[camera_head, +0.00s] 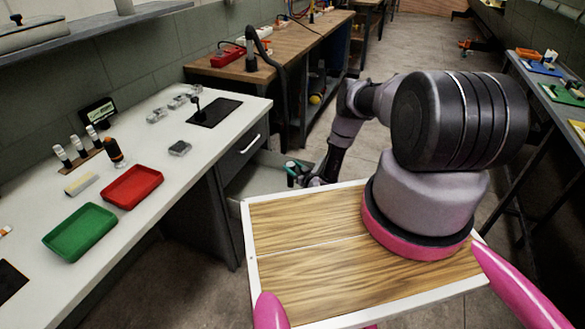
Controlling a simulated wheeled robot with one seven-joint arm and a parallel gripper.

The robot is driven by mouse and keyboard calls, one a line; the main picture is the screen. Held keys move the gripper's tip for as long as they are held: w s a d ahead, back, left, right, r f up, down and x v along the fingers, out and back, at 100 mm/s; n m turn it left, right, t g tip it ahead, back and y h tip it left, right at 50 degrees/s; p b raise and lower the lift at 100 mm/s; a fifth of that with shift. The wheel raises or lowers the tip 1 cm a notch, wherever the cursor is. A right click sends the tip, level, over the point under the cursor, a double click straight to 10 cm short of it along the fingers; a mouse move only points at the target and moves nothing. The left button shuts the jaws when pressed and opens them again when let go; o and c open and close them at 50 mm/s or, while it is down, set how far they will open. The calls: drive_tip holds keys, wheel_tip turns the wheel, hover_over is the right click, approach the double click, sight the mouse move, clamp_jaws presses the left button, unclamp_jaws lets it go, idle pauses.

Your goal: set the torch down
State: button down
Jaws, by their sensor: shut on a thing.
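My gripper (303,178) is at the end of my arm, low in front of the white bench and beyond the wooden tray top. It is shut on a small dark and green thing (290,168), which may be the torch; my gripper hides part of it, and it is too small to be sure. It shows over a pale, open drawer-like space (258,181); I cannot tell whether it touches anything there. An orange and black upright object (114,152) stands on the white bench.
The white bench (160,205) holds a red tray (132,187), a green tray (80,232), a black mat (214,112) and small bottles. Its front has a drawer with a handle (250,144). A wooden bench (235,72) stands behind. Floor is clear at centre right.

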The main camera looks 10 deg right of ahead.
drive_tip(key=shift+f, duration=0.55)
drive_tip(key=shift+c, duration=1.2)
unclamp_jaws()
